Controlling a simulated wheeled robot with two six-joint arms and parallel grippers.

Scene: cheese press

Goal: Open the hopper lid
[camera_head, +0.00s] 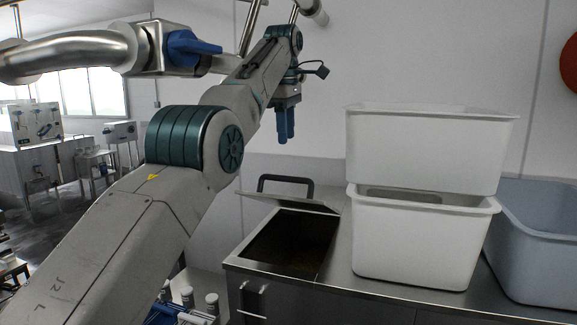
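The hopper (252,248) is a metal bin set in the steel counter, with its dark opening uncovered and brownish contents faintly visible inside. The hopper lid (312,205) is a flat metal plate with a black handle (285,179), at the back of the opening. It looks raised and tilted; its exact angle is hard to tell. My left gripper (283,130) hangs above the lid, apart from the handle, with its blue fingers pointing down. The fingers are close together in this view, and nothing shows between them. My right gripper is not in view.
Two stacked white tubs (417,245) stand on the counter right of the hopper. A grey-blue tub (540,240) is at the far right. A steel pipe with a blue valve handle (192,47) crosses the upper left, near my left arm. A white wall is behind.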

